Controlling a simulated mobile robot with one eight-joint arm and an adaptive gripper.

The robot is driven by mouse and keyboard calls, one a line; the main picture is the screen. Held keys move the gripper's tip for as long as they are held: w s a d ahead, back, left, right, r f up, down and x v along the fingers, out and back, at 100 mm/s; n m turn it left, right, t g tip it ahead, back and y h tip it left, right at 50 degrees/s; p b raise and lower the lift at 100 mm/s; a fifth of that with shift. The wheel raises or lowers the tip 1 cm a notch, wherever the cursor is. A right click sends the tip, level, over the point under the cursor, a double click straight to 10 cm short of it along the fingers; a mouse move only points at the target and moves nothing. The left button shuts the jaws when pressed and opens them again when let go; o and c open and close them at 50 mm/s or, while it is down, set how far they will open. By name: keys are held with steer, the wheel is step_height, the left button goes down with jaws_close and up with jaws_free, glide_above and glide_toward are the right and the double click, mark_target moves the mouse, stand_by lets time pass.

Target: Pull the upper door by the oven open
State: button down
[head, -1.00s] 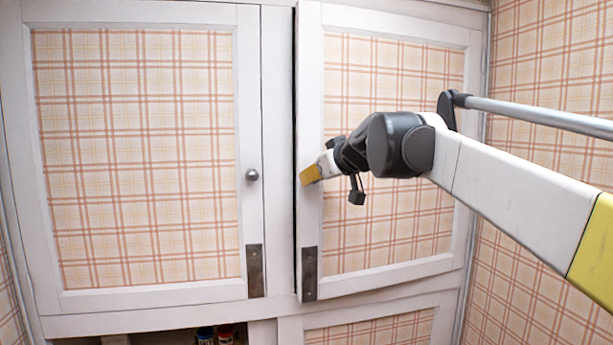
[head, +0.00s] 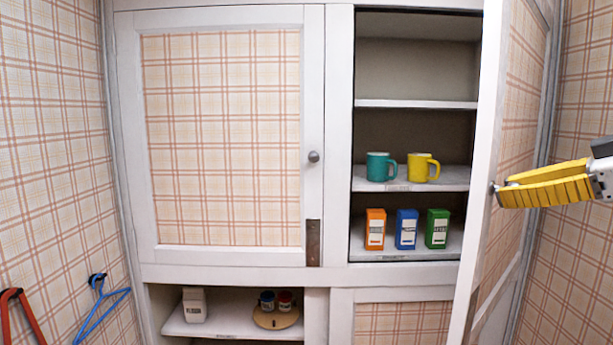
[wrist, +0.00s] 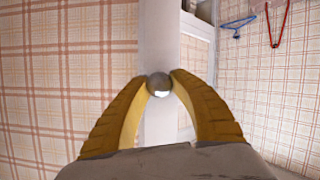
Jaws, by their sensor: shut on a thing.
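The right upper cupboard door (head: 489,150), white-framed with a plaid panel, stands wide open, swung out to the right. My gripper (head: 498,190) has yellow fingers and is at the door's free edge. In the wrist view, its fingertips are shut on the round metal knob (wrist: 159,84) of the door, one finger on each side. The white door frame (wrist: 160,35) runs upright behind the knob. No oven shows in either view.
Open shelves hold a teal mug (head: 379,166), a yellow mug (head: 423,167) and three boxes (head: 406,229). The left upper door (head: 220,140) is closed. A blue hanger (head: 103,308) and a red hanger (head: 22,313) hang on the left wall.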

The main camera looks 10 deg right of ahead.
steer(key=shift+s+d+r, duration=0.1)
steer(key=shift+s+d, duration=1.05)
steer(key=shift+s, duration=0.15)
steer(key=c, duration=1.1)
jaws_free()
steer(key=shift+s, duration=0.1)
steer(key=v, duration=1.2)
